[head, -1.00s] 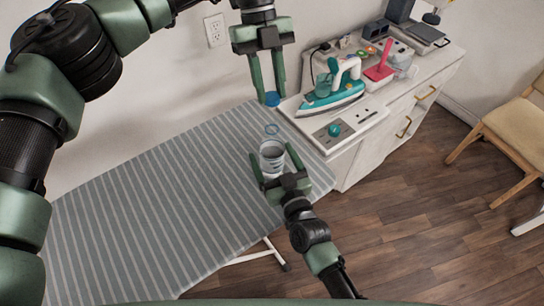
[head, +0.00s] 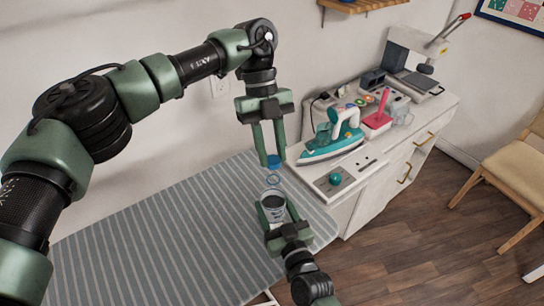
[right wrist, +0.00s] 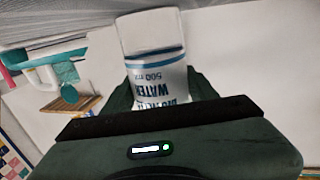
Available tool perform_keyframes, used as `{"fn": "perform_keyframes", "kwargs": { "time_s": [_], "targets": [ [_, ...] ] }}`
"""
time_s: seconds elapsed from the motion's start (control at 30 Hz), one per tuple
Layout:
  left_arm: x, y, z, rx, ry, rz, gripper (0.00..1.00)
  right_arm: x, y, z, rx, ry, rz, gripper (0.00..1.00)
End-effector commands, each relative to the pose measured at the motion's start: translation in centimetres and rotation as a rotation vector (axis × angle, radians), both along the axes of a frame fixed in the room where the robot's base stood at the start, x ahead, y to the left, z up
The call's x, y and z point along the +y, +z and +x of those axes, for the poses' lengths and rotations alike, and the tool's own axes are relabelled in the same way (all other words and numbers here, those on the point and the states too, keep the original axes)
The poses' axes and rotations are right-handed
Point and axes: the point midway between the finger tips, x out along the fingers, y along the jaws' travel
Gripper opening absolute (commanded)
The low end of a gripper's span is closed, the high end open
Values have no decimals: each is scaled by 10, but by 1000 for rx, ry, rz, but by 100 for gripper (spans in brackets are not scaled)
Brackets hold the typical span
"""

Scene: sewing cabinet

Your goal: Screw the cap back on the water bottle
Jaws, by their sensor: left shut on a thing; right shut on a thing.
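The water bottle (head: 272,197) is clear with a white label. It stands upright at the ironing board's right end, its open neck ring (head: 273,180) facing up. My right gripper (head: 274,208) is shut on its body from the front. In the right wrist view the bottle's label (right wrist: 155,62) reads "WATER 500" between the fingers, and the bottle's ends are partly cut off or hidden. My left gripper (head: 272,158) points down from above, shut on the blue cap (head: 274,162). The cap is a little above the neck, roughly in line, with a small gap.
The striped ironing board (head: 150,245) is clear to the left. A chair (head: 510,170) stands at the far right.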

Motion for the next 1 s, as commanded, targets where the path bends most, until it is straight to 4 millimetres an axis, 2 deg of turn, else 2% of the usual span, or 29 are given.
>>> {"fn": "perform_keyframes", "kwargs": {
  "time_s": [0.1,0.63,1.0],
  "targets": [
    [0,-14,0,0,0,0,0,0,0,0,1,0,0,0],
    [0,-15,0,0,1,0,0,0,0,0,1,0,0,0],
    [-1,-32,0,0,3,-1,0,0,-1,0,1,0,0,0]
  ]
}}
